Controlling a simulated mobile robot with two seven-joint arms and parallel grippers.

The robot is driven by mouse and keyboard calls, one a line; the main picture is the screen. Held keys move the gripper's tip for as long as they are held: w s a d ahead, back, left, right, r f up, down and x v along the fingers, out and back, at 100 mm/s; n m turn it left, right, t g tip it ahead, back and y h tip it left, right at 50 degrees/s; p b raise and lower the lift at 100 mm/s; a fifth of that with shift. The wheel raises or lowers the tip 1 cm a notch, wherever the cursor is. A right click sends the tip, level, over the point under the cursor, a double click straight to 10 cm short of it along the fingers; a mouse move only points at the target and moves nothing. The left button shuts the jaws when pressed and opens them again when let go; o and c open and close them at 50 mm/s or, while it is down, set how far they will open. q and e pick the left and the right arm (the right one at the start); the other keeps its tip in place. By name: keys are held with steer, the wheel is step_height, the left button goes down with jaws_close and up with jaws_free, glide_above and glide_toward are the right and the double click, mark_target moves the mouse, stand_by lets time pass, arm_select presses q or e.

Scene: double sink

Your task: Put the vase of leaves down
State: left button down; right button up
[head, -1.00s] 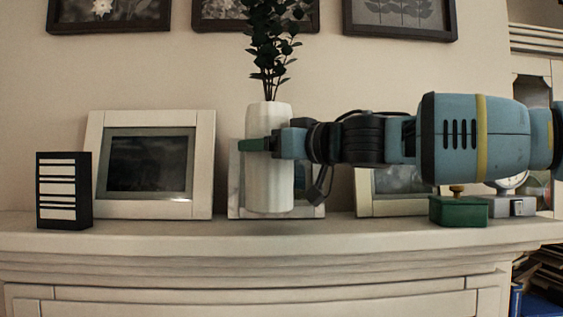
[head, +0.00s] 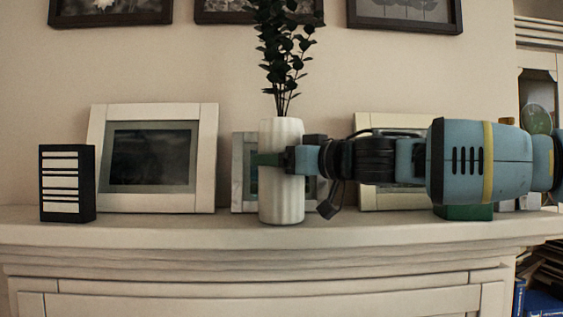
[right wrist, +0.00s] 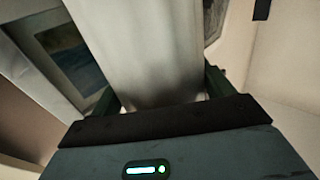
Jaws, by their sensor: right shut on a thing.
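The white ribbed vase (head: 281,203) with dark green leaves (head: 282,55) is upright at the middle of the mantel shelf (head: 130,232). Its base is at the level of the shelf top; I cannot tell for sure whether it touches. My right gripper (head: 268,160) comes in from the right and is shut on the vase around its middle. In the right wrist view the pale vase (right wrist: 145,50) fills the space between the green fingers (right wrist: 160,92). My left gripper is in neither view.
A black-and-white striped box (head: 67,183) and a large white photo frame (head: 208,160) stand to the left. A small frame (head: 238,170) is behind the vase. Another frame (head: 380,122) and a green box (head: 465,212) are partly hidden behind my right arm. The front shelf edge is clear.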

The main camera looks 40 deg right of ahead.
steer(key=shift+r, duration=0.2)
steer(key=shift+f, duration=0.15)
steer(key=o, duration=1.5)
steer(key=shift+f, duration=0.1)
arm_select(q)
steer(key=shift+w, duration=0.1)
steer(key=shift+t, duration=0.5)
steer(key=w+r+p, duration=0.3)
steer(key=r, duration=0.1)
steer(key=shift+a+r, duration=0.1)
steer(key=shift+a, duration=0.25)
arm_select(e)
steer(key=v, duration=1.2)
